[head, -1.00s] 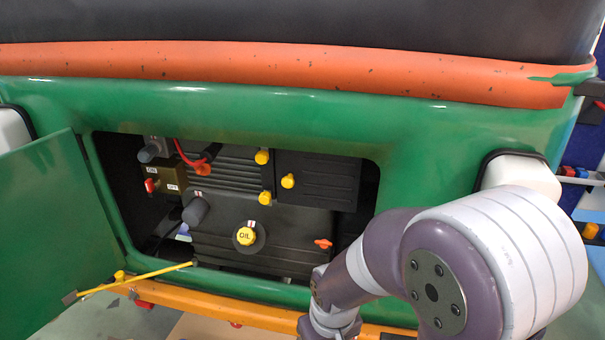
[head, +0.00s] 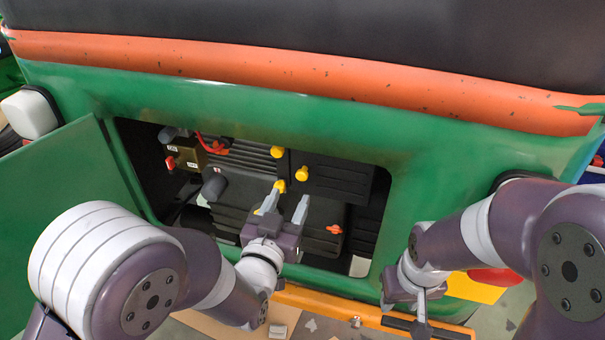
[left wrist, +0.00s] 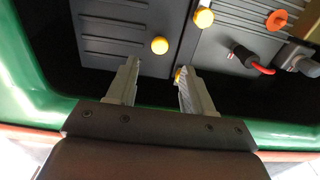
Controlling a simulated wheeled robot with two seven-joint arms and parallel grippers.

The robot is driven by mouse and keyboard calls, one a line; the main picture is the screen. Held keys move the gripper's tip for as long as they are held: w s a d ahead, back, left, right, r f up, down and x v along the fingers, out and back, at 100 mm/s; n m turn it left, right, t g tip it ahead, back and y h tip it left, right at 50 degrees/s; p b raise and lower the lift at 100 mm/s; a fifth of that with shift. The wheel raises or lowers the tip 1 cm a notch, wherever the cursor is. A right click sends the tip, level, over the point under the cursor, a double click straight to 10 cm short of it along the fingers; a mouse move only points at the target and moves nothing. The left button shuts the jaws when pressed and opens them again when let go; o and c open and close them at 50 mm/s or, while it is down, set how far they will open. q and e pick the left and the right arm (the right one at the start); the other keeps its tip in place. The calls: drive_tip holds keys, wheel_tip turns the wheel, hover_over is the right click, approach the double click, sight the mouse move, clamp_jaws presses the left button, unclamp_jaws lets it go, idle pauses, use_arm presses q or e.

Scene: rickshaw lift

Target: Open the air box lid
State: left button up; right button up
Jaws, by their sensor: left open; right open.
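The air box lid (head: 345,181) looks to be the dark ribbed panel at the right of the engine bay, and it is closed. It has a yellow knob (head: 301,173), and yellow clips (head: 277,152) sit along its left edge. My left gripper (head: 285,205) is open and empty in front of the bay, below the knob. In the left wrist view the lid (left wrist: 105,30) and its knob (left wrist: 159,45) lie beyond the gap between the fingers; one finger overlaps the lower clip (left wrist: 179,75). Contact cannot be told. My right gripper (head: 418,308) is open and empty, low at the right.
The green bay door (head: 65,190) stands open at the left. The green body panel (head: 440,175) frames the opening. A yellow-orange bumper (head: 340,307) runs below it. A red key (head: 171,162), a red cable and an orange tap (head: 334,229) show inside the bay.

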sight(301, 177)
use_arm(q)
drive_tip(key=p+x, duration=0.1)
drive_tip(key=x, duration=0.5)
drive_tip(key=shift+w+d, duration=0.15)
drive_tip(key=shift+w, duration=0.05)
drive_tip(key=shift+w+d+p, duration=0.1)
drive_tip(key=shift+w+p, duration=0.2)
drive_tip(key=shift+w, duration=0.2)
clamp_jaws()
